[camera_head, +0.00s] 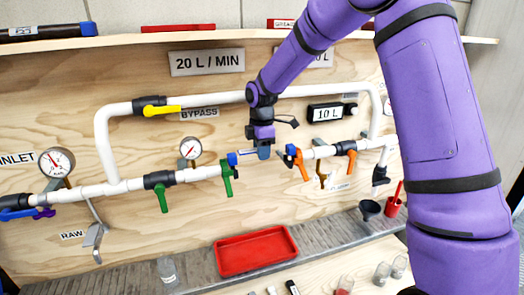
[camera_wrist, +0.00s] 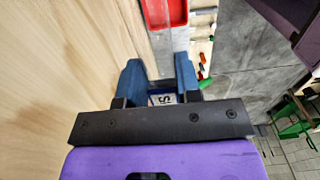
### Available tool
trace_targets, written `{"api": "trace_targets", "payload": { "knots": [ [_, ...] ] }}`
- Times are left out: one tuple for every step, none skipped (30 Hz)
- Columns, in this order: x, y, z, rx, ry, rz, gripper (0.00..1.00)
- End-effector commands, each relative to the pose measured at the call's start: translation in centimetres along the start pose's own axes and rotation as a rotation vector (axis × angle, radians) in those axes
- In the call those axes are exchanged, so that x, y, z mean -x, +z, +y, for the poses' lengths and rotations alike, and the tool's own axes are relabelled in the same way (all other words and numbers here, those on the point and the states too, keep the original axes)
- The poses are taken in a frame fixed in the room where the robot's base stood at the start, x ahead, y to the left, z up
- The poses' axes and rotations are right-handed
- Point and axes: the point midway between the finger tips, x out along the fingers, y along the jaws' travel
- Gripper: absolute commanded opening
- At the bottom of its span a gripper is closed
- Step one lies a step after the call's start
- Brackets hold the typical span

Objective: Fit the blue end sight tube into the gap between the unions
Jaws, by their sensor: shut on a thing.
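My gripper (camera_head: 264,152) is in front of the pipe run on the wooden panel, between the green-handled valve (camera_head: 228,176) on the left and the orange-handled valve (camera_head: 300,162) on the right. It is shut on the sight tube, whose blue end (camera_head: 233,158) sticks out to the left, close to the left pipe end. My fingers hide much of the tube and the gap. I cannot tell whether the tube is seated or still in front of the unions. In the wrist view, a labelled part of the sight tube (camera_wrist: 162,99) shows between the two fingers.
A white bypass pipe (camera_head: 210,98) runs above my gripper. A shelf (camera_head: 190,38) at the top holds a dark tube with a blue cap (camera_head: 48,32). A red tray (camera_head: 256,251) sits on the ledge below. A gauge (camera_head: 190,148) stands left of the gripper.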

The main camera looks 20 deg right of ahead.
Motion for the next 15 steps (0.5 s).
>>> {"api": "trace_targets", "payload": {
  "knots": [
    [0.28,0.2,0.49,-0.005,0.011,0.001,0.01],
    [0.28,0.2,0.49,-0.005,0.011,0.001,0.01],
    [0.28,0.2,0.49,-0.005,0.011,0.001,0.01],
    [0.28,0.21,0.49,-0.005,0.011,0.001,0.01],
    [0.27,0.21,0.49,-0.005,0.011,0.001,0.01],
    [0.26,0.22,0.5,-0.005,0.011,0.001,0.01],
    [0.23,0.22,0.49,-0.005,0.011,0.001,0.01],
    [0.2,0.22,0.5,-0.005,0.011,0.001,0.01],
    [0.14,0.22,0.5,-0.005,0.011,0.001,0.01],
    [0.09,0.22,0.5,-0.005,0.011,0.001,0.01],
    [0.03,0.22,0.5,-0.005,0.011,0.001,0.01],
    [-0.06,0.23,0.51,-0.005,0.011,0.001,0.01],
    [-0.14,0.23,0.51,-0.005,0.011,0.001,0.01],
    [-0.21,0.23,0.51,-0.005,0.011,0.001,0.01],
    [-0.32,0.23,0.51,-0.005,0.01,0.001,0.01]
  ]
}}
